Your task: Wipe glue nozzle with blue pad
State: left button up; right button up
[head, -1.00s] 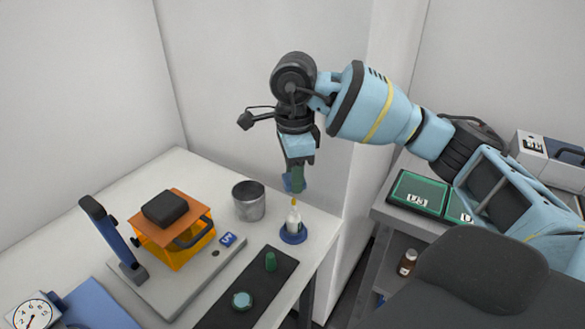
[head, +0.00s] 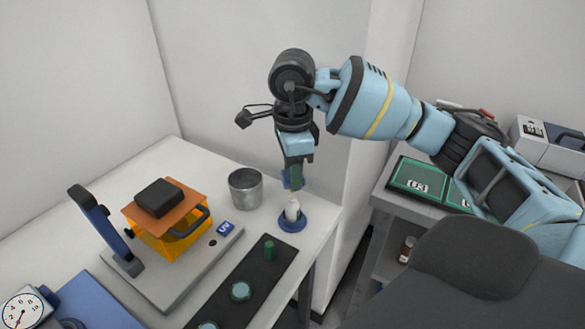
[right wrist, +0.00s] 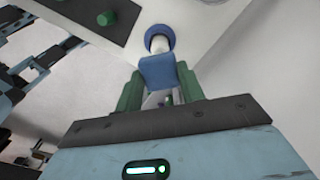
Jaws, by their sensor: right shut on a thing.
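My right gripper (head: 293,180) points down, with its green fingers shut on the blue pad (head: 286,181). In the right wrist view the pad (right wrist: 160,72) sits between the fingertips. The white glue bottle (head: 293,212) stands upright in a round blue holder (head: 292,224) near the table's right edge. The pad is right at the bottle's top and hides the nozzle. I cannot tell whether pad and nozzle touch. The bottle also shows beyond the pad in the right wrist view (right wrist: 158,43). My left gripper is not in view.
A metal cup (head: 245,190) stands left of the bottle. Further left is an orange box (head: 172,240) with a black block on a grey base. A dark mat (head: 240,275) with green pieces lies in front. A wall is close behind.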

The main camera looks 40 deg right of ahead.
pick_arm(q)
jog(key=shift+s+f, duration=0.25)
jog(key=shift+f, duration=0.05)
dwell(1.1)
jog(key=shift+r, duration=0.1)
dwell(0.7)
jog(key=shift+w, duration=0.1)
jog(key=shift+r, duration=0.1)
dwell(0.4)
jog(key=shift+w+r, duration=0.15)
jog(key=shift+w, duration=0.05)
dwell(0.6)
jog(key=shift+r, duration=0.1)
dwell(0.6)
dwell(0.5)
